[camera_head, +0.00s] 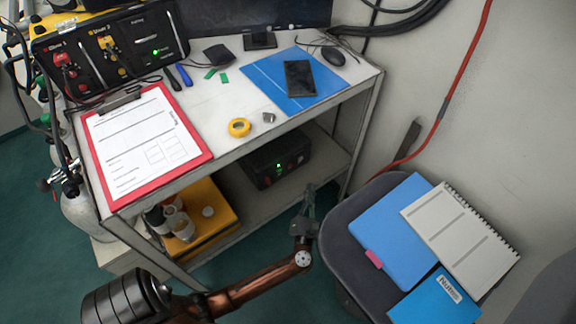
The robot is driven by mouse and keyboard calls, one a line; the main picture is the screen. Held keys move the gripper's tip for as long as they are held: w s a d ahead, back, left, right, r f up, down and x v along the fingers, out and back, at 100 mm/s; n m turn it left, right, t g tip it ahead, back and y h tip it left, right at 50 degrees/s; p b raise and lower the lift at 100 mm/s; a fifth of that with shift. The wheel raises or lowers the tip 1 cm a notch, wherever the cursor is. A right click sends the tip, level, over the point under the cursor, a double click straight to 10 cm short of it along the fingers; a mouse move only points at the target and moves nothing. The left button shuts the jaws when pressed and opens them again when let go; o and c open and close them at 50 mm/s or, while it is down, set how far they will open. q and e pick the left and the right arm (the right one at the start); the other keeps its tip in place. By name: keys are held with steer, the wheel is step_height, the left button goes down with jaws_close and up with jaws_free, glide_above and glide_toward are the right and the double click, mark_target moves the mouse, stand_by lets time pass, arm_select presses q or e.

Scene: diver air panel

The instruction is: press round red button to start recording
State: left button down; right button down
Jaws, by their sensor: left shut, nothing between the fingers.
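The diver panel (112,48) is a black box with yellow edges at the upper left. It has a red knob or fitting (65,64) under a "Diver 1" label, a yellow one beside it and a small green light. A black box (276,160) with a green light sits on the cart's lower shelf. I cannot clearly make out a round red button on either box. My left gripper (309,192) is shut and empty, pointing up, in front of the cart's right end and left of the chair. My right gripper is out of view.
The white cart top (205,115) holds a red clipboard (145,140), yellow tape (239,127), a blue folder with a phone (299,77) and a mouse. A dark chair (345,250) with folders and a notebook stands right. A yellow case (212,220) sits on the lower shelf.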

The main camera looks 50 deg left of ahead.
mark_target(290, 165)
arm_select(q)
steer(key=shift+a, duration=0.1)
steer(key=a, duration=0.7)
steer(key=shift+w+a, duration=0.2)
steer(key=shift+w, duration=0.1)
steer(key=shift+a, duration=0.6)
stand_by(0.5)
stand_by(0.5)
steer(key=shift+w+a, duration=0.1)
steer(key=shift+a, duration=0.3)
